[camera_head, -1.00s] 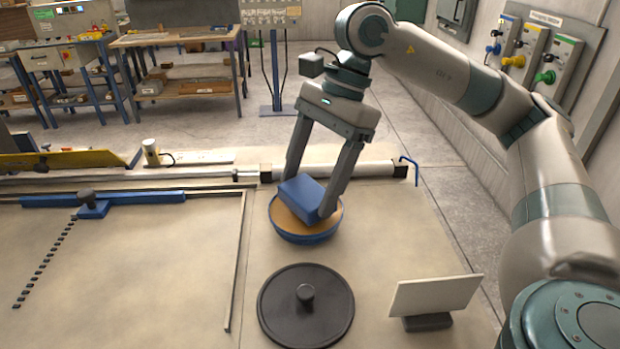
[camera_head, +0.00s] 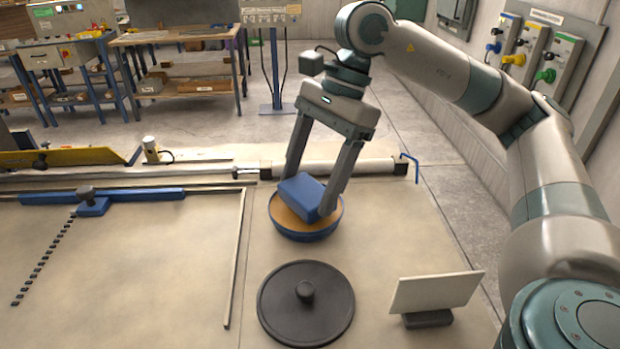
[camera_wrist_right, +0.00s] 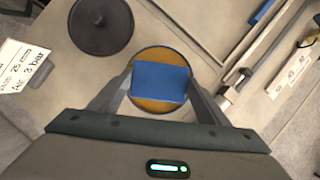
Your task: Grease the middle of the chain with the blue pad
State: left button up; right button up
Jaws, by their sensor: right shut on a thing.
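The blue pad (camera_head: 303,196) is a block held between the fingers of my right gripper (camera_head: 308,198), which is shut on it. The pad is tilted and sits at a round blue-rimmed bowl (camera_head: 303,234) with an orange-brown filling. In the right wrist view the pad (camera_wrist_right: 161,82) covers the middle of the bowl; whether it touches the filling I cannot tell. A row of small dark pieces (camera_head: 42,262), seemingly the chain, runs across the table at the left, far from the gripper. My left gripper is not in view.
A black round lid (camera_head: 305,304) with a knob lies in front of the bowl. A white sign (camera_head: 436,292) stands to its right. A blue rail with a slider (camera_head: 93,206) and a pale cylinder (camera_head: 335,170) lie along the back. The table's left middle is mostly bare.

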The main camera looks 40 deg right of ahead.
aim_at(310, 189)
jog(key=shift+s+f+b, duration=0.1)
jog(key=shift+f+b, duration=0.45)
jog(key=shift+b, duration=0.1)
dwell(2.4)
jog(key=shift+r+p, duration=2)
jog(key=shift+r, duration=1.7)
jog(key=shift+a+f, duration=0.1)
